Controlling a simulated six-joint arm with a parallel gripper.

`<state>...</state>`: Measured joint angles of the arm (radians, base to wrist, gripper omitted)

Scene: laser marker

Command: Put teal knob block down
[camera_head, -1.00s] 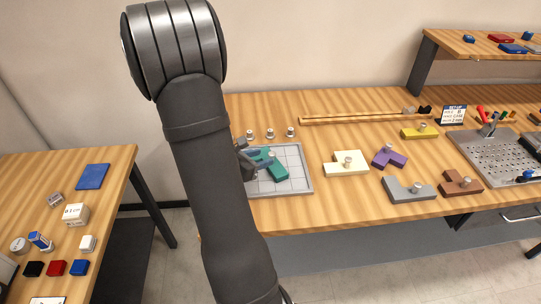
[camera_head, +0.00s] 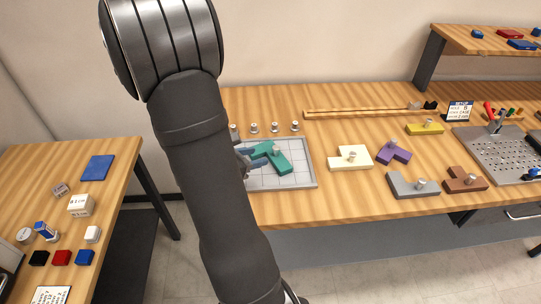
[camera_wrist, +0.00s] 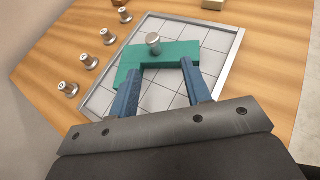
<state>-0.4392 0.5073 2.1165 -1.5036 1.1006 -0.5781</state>
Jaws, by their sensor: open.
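The teal knob block (camera_head: 283,163) lies on the gridded tray (camera_head: 300,184), and its grey knob (camera_wrist: 153,40) points up. In the wrist view the angular teal block (camera_wrist: 180,50) lies just beyond my fingertips. My gripper (camera_wrist: 159,68) is open, with its two blue fingers apart and nothing between them but a view of the tray and the block's near edge. The knob stands clear of the fingers. In the head view my gripper (camera_head: 258,155) is at the block's left side, partly hidden by my arm. Whether a fingertip touches the block is unclear.
Several small metal knobs (camera_head: 254,128) stand behind the tray. Cream (camera_head: 350,158), purple (camera_head: 394,152), grey (camera_head: 413,186), brown (camera_head: 465,180) and yellow (camera_head: 424,129) knob blocks lie to the right. A long wooden rail (camera_head: 360,113) runs along the back.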

